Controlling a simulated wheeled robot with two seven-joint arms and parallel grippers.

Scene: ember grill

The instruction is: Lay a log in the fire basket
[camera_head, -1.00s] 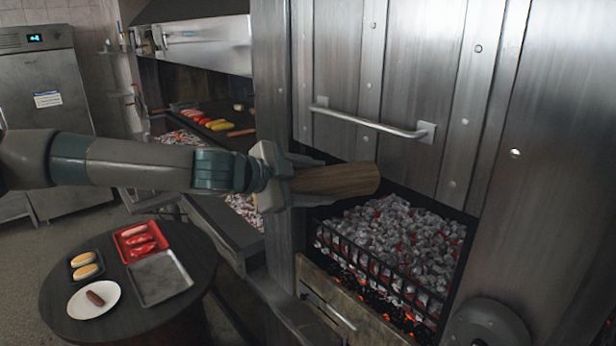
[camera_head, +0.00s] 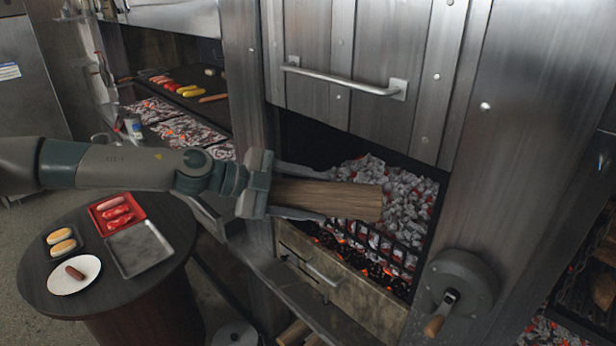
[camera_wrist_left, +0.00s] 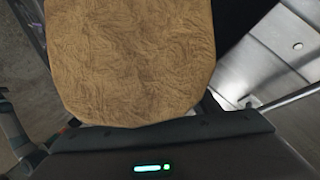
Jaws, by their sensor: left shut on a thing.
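A split brown log (camera_head: 330,199) is held in my left gripper (camera_head: 290,190), which is shut on it. The log points to the right, roughly level, in front of the open grill mouth. Its far end overlaps the fire basket in the head view. The fire basket (camera_head: 403,236) is a black wire cage with grey, glowing coals (camera_head: 408,195) behind and below the log. I cannot tell how high the log is above the coals. In the left wrist view the log's end (camera_wrist_left: 135,60) fills much of the picture.
A steel door with a bar handle (camera_head: 345,79) hangs above the opening. A crank wheel (camera_head: 462,283) stands at its lower right. A round dark table (camera_head: 50,290) with trays and a plate of food is at left. A second grill (camera_head: 165,88) lies behind.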

